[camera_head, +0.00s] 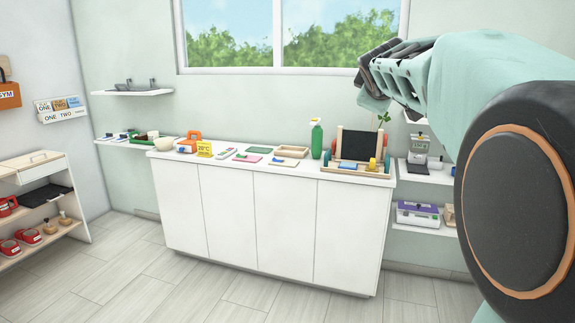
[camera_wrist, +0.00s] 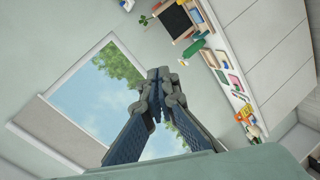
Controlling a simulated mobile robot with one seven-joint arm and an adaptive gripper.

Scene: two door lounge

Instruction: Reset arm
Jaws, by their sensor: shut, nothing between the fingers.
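My gripper (camera_head: 366,76) is raised in the air at the upper right of the head view, in front of the window's right edge and above the white cabinet. My arm fills the right side of that view. In the wrist view my gripper (camera_wrist: 158,75) points toward the wall and window, with its fingertips together and nothing between them. It touches nothing that I can see.
A white cabinet (camera_head: 282,225) stands below the window (camera_head: 290,35), with a green bottle (camera_head: 316,139), a small blackboard (camera_head: 356,146) and several small items on top. Shelves (camera_head: 130,92) flank it. The floor in front (camera_head: 130,275) is clear.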

